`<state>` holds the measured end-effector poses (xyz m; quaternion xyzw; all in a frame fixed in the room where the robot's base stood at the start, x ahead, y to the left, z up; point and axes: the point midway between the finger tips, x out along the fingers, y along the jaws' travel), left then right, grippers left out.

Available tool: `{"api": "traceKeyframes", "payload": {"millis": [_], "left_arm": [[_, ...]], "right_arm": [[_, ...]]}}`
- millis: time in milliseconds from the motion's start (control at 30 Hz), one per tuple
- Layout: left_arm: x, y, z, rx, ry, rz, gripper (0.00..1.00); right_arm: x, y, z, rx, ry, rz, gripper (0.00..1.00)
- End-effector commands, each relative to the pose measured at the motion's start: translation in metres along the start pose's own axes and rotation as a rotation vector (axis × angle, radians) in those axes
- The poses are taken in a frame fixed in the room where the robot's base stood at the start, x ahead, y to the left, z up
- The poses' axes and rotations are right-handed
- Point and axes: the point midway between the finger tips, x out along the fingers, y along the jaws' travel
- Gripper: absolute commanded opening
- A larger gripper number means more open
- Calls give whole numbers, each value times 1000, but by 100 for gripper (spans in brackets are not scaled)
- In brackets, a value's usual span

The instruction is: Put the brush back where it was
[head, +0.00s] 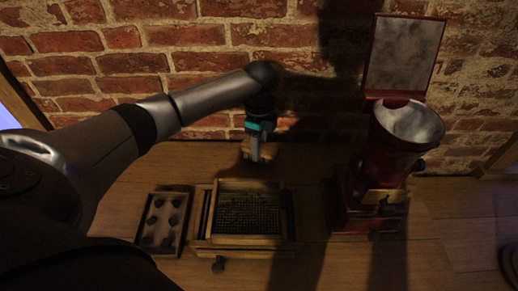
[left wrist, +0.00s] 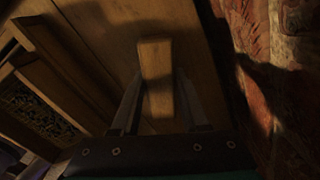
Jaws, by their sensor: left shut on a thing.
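The brush shows as a wooden block-shaped piece (left wrist: 156,65) in the left wrist view, between the two fingers of my left gripper (left wrist: 155,100). In the head view my left gripper (head: 256,154) points down behind the wooden box, near the brick wall, shut on the brush. Only a little of the brush shows there, dim under the fingers. I see no bristles, and I cannot tell whether the brush touches the tabletop. My right gripper is in neither view.
A wooden box with a dark mesh (head: 247,238) stands just in front of the gripper. A small tray (head: 143,205) of several dark round pieces lies to its left. A red machine with a metal funnel (head: 408,122) stands at right. The brick wall (head: 215,62) is close behind.

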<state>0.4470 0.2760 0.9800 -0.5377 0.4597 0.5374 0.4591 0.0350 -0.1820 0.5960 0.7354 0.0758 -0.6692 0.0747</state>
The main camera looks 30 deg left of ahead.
Motion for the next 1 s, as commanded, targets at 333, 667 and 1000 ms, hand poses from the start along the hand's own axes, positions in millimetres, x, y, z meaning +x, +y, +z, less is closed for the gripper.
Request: {"api": "traceKeyframes", "payload": {"millis": [333, 667, 1000], "left_arm": [[7, 0, 0, 0, -1, -1, 0], [10, 0, 0, 0, -1, -1, 71], [6, 0, 0, 0, -1, -2, 74]], "right_arm": [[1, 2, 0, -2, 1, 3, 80], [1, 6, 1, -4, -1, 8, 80], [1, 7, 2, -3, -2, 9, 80]]}}
